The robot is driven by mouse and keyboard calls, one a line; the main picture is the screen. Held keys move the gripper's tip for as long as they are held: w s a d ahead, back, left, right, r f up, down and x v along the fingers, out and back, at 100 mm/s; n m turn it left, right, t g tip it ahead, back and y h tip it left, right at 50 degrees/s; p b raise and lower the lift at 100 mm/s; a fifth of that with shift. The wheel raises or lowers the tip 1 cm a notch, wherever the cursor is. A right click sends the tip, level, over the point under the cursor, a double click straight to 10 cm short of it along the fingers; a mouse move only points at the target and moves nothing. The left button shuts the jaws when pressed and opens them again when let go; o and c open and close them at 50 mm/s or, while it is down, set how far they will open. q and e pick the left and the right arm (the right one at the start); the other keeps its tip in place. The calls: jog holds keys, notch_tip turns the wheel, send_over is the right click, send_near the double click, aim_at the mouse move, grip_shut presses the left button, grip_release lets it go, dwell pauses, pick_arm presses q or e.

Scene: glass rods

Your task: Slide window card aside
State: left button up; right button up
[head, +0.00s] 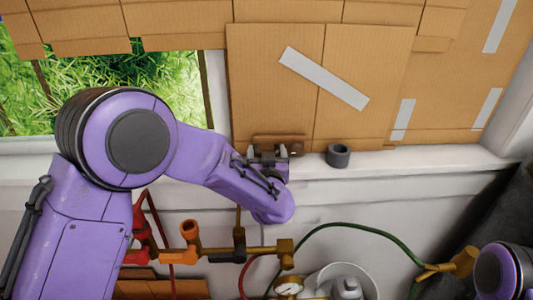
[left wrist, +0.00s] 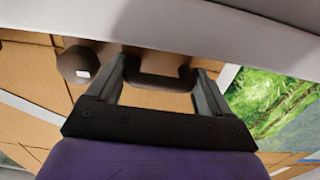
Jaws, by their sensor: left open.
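The window card (head: 365,65) is a large brown cardboard panel over the right part of the window, with a diagonal strip of pale tape. A brown handle-like piece (head: 280,138) sits at its lower edge. My left gripper (head: 267,150) is at this edge, open. In the left wrist view, my left gripper (left wrist: 162,82) has its fingers apart, with the brown handle (left wrist: 160,75) between them. I cannot tell whether the fingers touch it. A round brownish piece (left wrist: 77,65) with a white patch is beside one finger. My right gripper is out of view.
A dark grey ring (head: 338,155) stands on the white sill (head: 430,161), right of my left gripper. Uncovered window with green plants (head: 180,75) shows at left. Below are brass pipes (head: 265,248), a green hose (head: 360,229) and a white bucket (head: 365,275).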

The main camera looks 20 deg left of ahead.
pick_arm(q)
jog(key=o, duration=1.4)
jog(key=shift+d, duration=0.2)
jog(key=b+v, duration=0.3)
jog(key=v, duration=0.7)
jog(key=shift+s, duration=0.2)
jog(key=shift+d, duration=0.1)
